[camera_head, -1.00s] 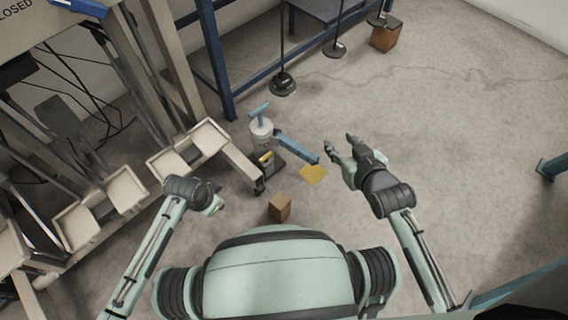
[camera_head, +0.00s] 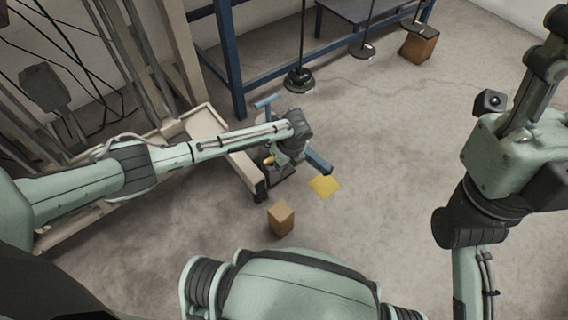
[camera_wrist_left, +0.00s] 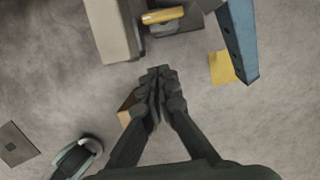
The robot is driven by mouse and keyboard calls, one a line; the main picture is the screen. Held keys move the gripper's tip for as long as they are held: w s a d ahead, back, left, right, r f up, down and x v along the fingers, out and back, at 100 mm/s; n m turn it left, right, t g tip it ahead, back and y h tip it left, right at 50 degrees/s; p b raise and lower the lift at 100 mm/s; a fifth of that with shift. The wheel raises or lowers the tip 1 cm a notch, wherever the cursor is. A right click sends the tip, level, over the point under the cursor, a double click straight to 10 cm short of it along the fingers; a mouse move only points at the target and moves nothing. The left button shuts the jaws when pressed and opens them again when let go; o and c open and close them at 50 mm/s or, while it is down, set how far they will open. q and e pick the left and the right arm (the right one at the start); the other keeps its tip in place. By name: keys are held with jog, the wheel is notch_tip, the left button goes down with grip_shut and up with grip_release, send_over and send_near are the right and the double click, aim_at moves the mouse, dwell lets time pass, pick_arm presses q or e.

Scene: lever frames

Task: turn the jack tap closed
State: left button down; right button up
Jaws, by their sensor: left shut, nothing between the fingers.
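The jack stands on the floor, with a blue T-handle (camera_head: 267,102) on top and a blue lever (camera_head: 318,162) toward the right. My left arm hides much of its body in the head view. A yellow tap (camera_wrist_left: 163,15) shows low on the jack in the left wrist view, by its dark base (camera_wrist_left: 178,27). My left gripper (camera_wrist_left: 156,73) is shut and empty, its tips apart from the tap in that picture. In the head view the left gripper (camera_head: 288,157) overlaps the jack. My right gripper (camera_head: 540,75) is raised at the right edge, partly cut off.
A small brown box (camera_head: 281,218) and a yellow sheet (camera_head: 324,186) lie on the floor near the jack. A beige frame with a tray (camera_head: 205,122) stands left of it. A blue bench leg (camera_head: 230,65) stands behind. The floor to the right is open.

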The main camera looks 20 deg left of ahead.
aim_at(271, 161)
pick_arm(q)
jog(key=shift+w+a+f+b, duration=0.55)
jog(key=shift+a+f, duration=0.15)
jog(key=shift+f, duration=0.15)
jog(key=shift+w+a+f+b, duration=0.55)
jog(key=shift+a+f, duration=0.1)
jog(key=shift+f, duration=0.15)
jog(key=shift+w+a+f+b, duration=0.45)
jog(key=shift+w+a+f, duration=0.1)
jog(key=shift+a+f, duration=0.25)
jog(key=shift+d, duration=0.1)
